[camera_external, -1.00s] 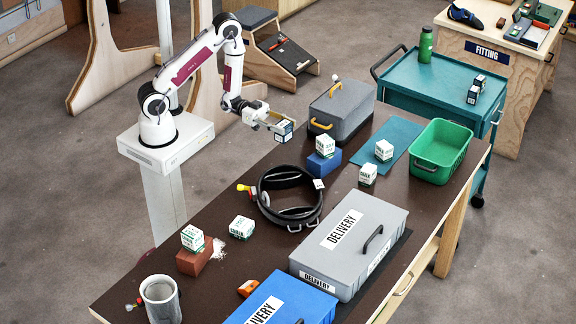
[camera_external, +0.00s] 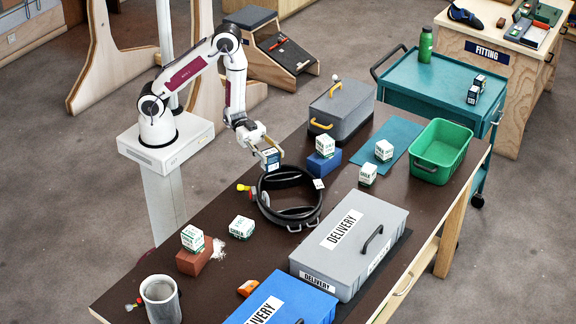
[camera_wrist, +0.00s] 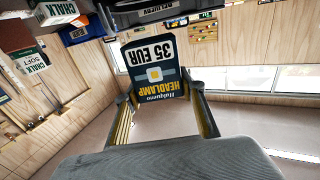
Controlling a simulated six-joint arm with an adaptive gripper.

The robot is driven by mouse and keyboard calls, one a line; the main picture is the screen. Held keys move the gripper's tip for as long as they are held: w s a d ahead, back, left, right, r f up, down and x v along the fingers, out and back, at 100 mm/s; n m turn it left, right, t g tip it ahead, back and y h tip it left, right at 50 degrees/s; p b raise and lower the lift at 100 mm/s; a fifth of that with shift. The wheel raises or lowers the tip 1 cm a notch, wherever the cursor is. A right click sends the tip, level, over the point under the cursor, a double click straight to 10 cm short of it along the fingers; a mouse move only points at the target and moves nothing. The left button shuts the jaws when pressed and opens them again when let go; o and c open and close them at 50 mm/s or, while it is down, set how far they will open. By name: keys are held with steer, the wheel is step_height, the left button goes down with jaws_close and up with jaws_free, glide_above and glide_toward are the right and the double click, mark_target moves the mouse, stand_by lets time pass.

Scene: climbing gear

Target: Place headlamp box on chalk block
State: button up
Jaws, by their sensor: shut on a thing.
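My gripper (camera_external: 268,153) is shut on the headlamp box (camera_external: 271,160), a dark box with a yellow patch. Its HEADLAMP and 35 EUR print shows upside down in the wrist view (camera_wrist: 155,77), between my two fingers (camera_wrist: 163,98). It is held in the air near the table's far left edge. Several white-and-green chalk blocks are in view: one on a brown brick (camera_external: 193,238), one on the bare table (camera_external: 241,227), one on a blue block (camera_external: 326,145), one on the teal mat (camera_external: 384,150) and one beside it (camera_external: 368,174).
A black ring-shaped bag or harness (camera_external: 290,215) lies just below my gripper in the picture. A grey DELIVERY box (camera_external: 350,240) and a blue one (camera_external: 282,300) stand in front. A grey lidded case (camera_external: 342,108), green bin (camera_external: 440,150) and grey mug (camera_external: 160,298) stand around the table.

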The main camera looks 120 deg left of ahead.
steer(key=w+d+r, duration=0.2)
steer(key=d, duration=1.4)
steer(key=w+d+r, duration=0.1)
steer(key=d+r, duration=0.1)
steer(key=d, duration=1.4)
steer(key=w+a+n+t+y, duration=0.1)
steer(key=a+n+y, duration=0.3)
steer(key=a+y, duration=0.3)
steer(key=shift+w+a+f+n+t, duration=0.2)
steer(key=shift+w+a+n+t, duration=0.15)
steer(key=shift+a, duration=0.65)
steer(key=shift+s+f, duration=0.1)
glide_above(241, 224)
steer(key=shift+f, duration=2.85)
steer(key=shift+f, duration=0.1)
steer(key=shift+f, duration=1.95)
steer(key=shift+f, duration=0.2)
